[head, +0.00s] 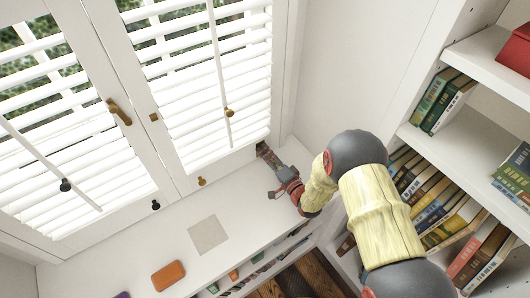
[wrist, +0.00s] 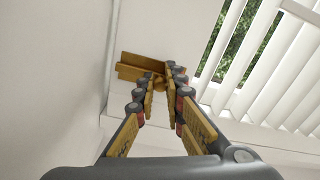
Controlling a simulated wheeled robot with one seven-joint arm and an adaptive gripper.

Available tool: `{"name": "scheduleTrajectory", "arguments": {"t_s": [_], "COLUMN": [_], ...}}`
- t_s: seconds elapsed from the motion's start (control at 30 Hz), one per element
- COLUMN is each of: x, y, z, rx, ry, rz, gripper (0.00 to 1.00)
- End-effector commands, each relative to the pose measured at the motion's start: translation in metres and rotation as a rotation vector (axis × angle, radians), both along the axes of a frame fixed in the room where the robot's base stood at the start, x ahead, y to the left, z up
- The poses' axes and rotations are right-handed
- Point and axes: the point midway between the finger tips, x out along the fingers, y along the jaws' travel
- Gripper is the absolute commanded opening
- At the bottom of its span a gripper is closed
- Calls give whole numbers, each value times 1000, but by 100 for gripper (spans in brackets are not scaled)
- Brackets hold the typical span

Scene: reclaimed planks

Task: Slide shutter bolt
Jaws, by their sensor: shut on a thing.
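The brass shutter bolt (wrist: 132,70) is mounted at the edge of the white shutter frame in the wrist view, with a small round knob on it. My gripper (wrist: 160,80) has its fingertips closed around this knob. The fingers partly cover the bolt's right end, so its exact slide position is hard to tell. In the head view my gripper (head: 267,158) reaches to the lower right corner of the right shutter (head: 216,75). The bolt is hidden or too small there.
A brass knob (head: 202,181) and a black knob (head: 155,204) sit along the shutters' lower edge. The white sill holds a beige square (head: 208,234) and an orange-brown item (head: 168,275). A bookshelf (head: 455,135) stands close on the right, beside my arm.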

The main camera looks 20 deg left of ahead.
Motion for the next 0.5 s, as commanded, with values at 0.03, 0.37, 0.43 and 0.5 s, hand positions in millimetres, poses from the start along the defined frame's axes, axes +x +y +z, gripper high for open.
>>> {"name": "scheduleTrajectory", "arguments": {"t_s": [0.03,0.37,0.43,0.5], "x": [0,0,-1,-1], "y": [0,-1,-1,-1], "z": [-7,-22,-23,-23], "rx": [-1,-2,-3,-3], "ry": [2,3,5,5], "rz": [-1,-1,-1,-1], "gripper": [0,0,0,13]}}
